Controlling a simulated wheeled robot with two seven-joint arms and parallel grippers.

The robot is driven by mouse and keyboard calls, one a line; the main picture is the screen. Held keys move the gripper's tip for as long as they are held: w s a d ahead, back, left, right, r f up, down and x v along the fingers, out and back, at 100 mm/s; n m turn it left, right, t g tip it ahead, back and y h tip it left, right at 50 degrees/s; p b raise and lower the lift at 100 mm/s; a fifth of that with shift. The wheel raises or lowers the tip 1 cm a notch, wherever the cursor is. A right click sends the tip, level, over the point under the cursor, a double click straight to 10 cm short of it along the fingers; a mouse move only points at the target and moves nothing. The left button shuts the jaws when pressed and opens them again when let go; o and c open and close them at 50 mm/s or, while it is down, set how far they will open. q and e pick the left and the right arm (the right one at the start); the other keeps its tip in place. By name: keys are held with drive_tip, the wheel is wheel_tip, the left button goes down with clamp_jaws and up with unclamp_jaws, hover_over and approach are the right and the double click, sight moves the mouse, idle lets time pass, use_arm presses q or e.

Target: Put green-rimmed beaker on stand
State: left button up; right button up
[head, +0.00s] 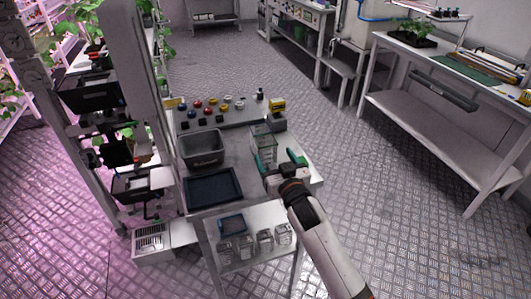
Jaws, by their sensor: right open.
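A tall clear container (263,143), which looks like the beaker, is upright on the right part of the grey table (225,158). Its rim colour is hard to make out at this size. My right gripper (280,161) is open, with its green-tipped fingers spread at the table's right side. Its left finger overlaps the container's lower front; I cannot tell whether they touch. Nothing shows between the fingers. I cannot pick out the stand for certain. My left gripper is not in view.
A grey bin (203,151) and a dark blue tray (213,187) occupy the table's left. Several small coloured-topped items and a yellow block (277,105) are at the back. Several clear containers (265,240) are on the lower shelf. A long bench (425,120) is at the right.

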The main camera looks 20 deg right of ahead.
sight(269, 146)
drive_tip(key=w, duration=0.2)
drive_tip(key=shift+w, duration=0.4)
drive_tip(key=shift+w+r, duration=0.15)
drive_tip(key=shift+w, duration=0.1)
drive_tip(key=w, duration=0.2)
drive_tip(key=w+p, duration=0.1)
drive_tip(key=shift+w+a+r, duration=0.2)
drive_tip(key=shift+w+r, duration=0.05)
drive_tip(key=shift+w+f, duration=0.1)
drive_tip(key=shift+w, duration=0.45)
drive_tip(key=shift+c, duration=0.6)
drive_tip(key=c, duration=1)
